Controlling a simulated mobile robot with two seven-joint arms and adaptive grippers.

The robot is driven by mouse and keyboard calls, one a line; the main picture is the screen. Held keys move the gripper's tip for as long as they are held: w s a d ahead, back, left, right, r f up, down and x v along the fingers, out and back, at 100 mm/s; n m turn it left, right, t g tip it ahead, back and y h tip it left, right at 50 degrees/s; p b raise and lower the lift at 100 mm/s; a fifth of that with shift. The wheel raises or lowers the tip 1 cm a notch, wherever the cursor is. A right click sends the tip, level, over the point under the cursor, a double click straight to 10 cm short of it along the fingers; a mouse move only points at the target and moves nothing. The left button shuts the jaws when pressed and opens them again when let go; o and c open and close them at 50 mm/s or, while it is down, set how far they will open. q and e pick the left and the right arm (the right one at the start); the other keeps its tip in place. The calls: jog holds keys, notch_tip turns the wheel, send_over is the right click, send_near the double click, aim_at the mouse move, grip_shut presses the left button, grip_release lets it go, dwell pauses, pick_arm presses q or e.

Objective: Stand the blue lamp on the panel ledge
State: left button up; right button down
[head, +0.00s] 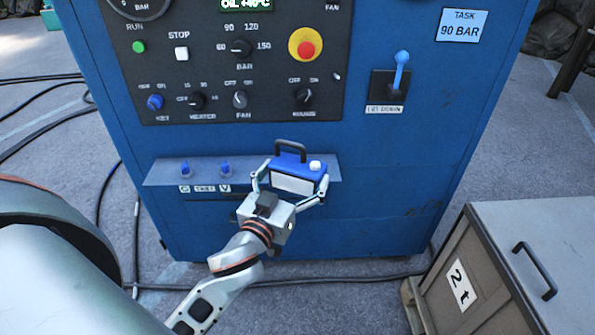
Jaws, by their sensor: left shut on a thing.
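The blue lamp (297,165) has a dark carrying handle on top, a pale front face and a white knob at its right. My left gripper (293,184) is shut on it, with one finger at each side. The lamp is upright at the right part of the panel ledge (170,172), a narrow blue shelf on the front of the blue cabinet. I cannot tell whether its underside touches the ledge, as the gripper and the lamp's face hide that spot. My right gripper is not in view.
Above is the dark control panel (270,60) with knobs and a red stop button (306,46). A lidded crate (500,270) stands at lower right. Black cables (40,130) lie on the ground.

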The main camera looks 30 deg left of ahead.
pick_arm(q)
jog(key=w+a+f+n+g+y+b, duration=0.2)
jog(key=w+a+n+y+b, duration=0.45)
jog(key=w+a, duration=0.9)
jog(key=shift+m+g+y, duration=0.3)
jog(key=shift+m+y, duration=0.15)
jog(key=shift+m, duration=0.3)
jog(key=f+b, duration=0.2)
jog(key=f, duration=0.1)
jog(key=f+b, duration=0.2)
jog(key=f, duration=0.1)
jog(key=f+b, duration=0.2)
jog(key=f, duration=0.1)
jog(key=shift+w+d+f, duration=0.3)
jog(key=shift+f, duration=0.2)
jog(key=shift+r, duration=0.2)
jog(key=shift+f, duration=0.15)
jog(key=o, duration=1.4)
jog(key=shift+f, duration=0.1)
jog(key=shift+c, duration=0.2)
jog(key=shift+o, duration=0.3)
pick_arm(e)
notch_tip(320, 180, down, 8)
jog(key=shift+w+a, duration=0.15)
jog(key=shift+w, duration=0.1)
